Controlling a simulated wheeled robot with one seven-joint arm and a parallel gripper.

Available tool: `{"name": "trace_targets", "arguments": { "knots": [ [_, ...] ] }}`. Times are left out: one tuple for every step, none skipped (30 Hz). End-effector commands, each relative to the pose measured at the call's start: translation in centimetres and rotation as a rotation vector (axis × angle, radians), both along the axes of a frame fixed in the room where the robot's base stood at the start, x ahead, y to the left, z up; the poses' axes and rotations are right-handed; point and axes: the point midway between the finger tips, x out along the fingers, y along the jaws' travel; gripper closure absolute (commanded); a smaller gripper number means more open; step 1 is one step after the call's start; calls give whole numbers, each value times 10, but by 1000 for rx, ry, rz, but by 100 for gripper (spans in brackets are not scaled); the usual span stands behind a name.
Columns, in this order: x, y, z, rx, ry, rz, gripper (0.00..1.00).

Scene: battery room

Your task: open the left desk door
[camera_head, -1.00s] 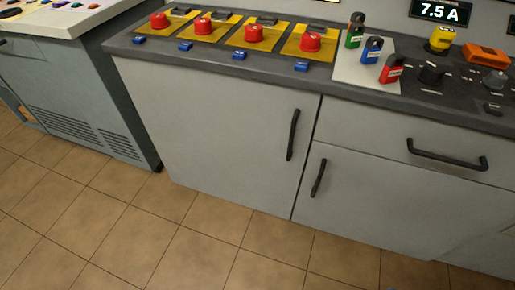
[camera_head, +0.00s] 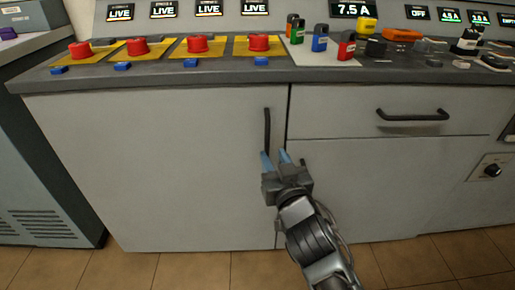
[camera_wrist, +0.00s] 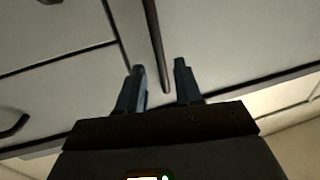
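The left desk door (camera_head: 160,165) is a wide grey panel below the worktop and looks closed. Its black vertical handle (camera_head: 267,130) is at the door's right edge. My gripper (camera_head: 275,156) is at the lower end of this handle, with its two blue fingertips apart. In the wrist view, the handle (camera_wrist: 155,45) comes down between the open fingers (camera_wrist: 160,75), its end close to the fingertips. I cannot tell whether the fingers touch it. The handle of the lower right door is mostly hidden behind my gripper.
A drawer with a black horizontal handle (camera_head: 412,115) is to the right, above the lower right door (camera_head: 380,180). Red buttons (camera_head: 197,44) and coloured padlocks (camera_head: 320,38) are on the worktop (camera_head: 150,74). A dark cabinet (camera_head: 45,180) stands at the left. Tiled floor shows in front.

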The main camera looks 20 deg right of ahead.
Motion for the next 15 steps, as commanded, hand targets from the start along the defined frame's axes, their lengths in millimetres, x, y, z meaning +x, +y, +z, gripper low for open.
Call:
{"name": "trace_targets", "arguments": {
  "knots": [
    [7, -1, 1, 0, -2, 0, 65],
    [12, -1, 1, 0, -2, 0, 65],
    [18, -2, 2, 0, -2, 0, 65],
    [23, -3, 1, 0, -2, 0, 65],
    [28, -3, 1, 0, -2, 1, 65],
    [34, -4, 1, 0, -2, 1, 65],
    [38, -5, 1, 0, -2, 1, 65],
    [43, -5, 1, 0, -2, 1, 65],
    [48, -6, 1, 0, -2, 1, 65],
    [51, -6, 1, -1, -2, 1, 65],
    [54, -6, 1, -1, -2, 1, 65],
    [58, -7, 0, 0, -1, 2, 65],
    [60, -7, 0, 0, -1, 2, 65],
    [62, -7, 0, 0, -1, 2, 65],
    [64, -7, 1, 0, -1, 2, 65]
  ]
}}
